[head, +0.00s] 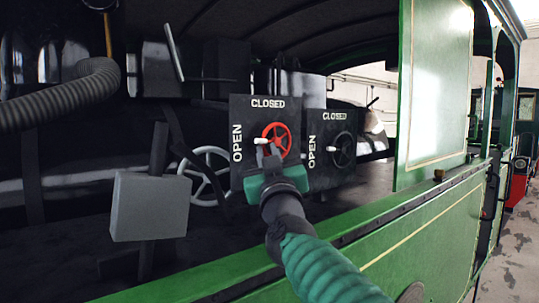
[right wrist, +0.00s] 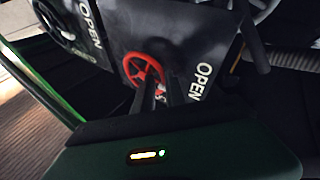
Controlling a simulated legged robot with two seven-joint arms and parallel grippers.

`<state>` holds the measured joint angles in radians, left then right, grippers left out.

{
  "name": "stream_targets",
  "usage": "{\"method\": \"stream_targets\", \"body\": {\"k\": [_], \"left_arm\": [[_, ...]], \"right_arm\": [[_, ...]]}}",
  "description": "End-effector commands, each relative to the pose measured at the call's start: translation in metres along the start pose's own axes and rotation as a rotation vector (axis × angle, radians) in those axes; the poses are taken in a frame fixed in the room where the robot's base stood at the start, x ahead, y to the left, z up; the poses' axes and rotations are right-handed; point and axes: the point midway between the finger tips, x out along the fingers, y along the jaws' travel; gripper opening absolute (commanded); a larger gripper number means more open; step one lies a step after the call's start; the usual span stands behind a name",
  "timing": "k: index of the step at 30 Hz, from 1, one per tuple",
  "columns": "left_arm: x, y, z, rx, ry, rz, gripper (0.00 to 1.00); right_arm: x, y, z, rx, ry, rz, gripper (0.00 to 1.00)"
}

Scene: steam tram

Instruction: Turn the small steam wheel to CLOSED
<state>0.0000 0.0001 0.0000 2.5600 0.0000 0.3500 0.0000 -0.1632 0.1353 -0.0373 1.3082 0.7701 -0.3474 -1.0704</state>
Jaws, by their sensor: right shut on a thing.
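The small red wheel (head: 279,137) sits on a black panel (head: 239,107) with CLOSED above the wheel and OPEN at its left. My right gripper (head: 264,156) reaches it from below and is shut at its lower left side. In the right wrist view the red wheel (right wrist: 141,68) shows its rim and spokes, with the fingers of my right gripper (right wrist: 165,90) over its edge. My left gripper is not in view.
A black wheel (head: 343,149) on a second CLOSED/OPEN panel is just right. A larger grey wheel (head: 205,176) and a grey box (head: 150,207) are at left. A ribbed grey hose (head: 62,99) is upper left. The green tram side (head: 420,236) runs below my right arm.

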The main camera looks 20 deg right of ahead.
Motion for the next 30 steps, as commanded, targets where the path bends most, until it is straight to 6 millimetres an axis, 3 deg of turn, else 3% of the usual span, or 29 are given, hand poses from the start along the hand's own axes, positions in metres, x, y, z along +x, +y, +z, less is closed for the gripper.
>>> {"method": "stream_targets", "body": {"k": [11, 30], "left_arm": [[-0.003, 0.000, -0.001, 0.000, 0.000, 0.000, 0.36], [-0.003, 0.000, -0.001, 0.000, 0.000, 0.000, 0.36]], "right_arm": [[0.001, -0.003, -0.005, 0.082, -0.056, 0.013, 0.00], [0.007, 0.001, -0.024, 0.405, -0.274, 0.091, 0.00]]}}
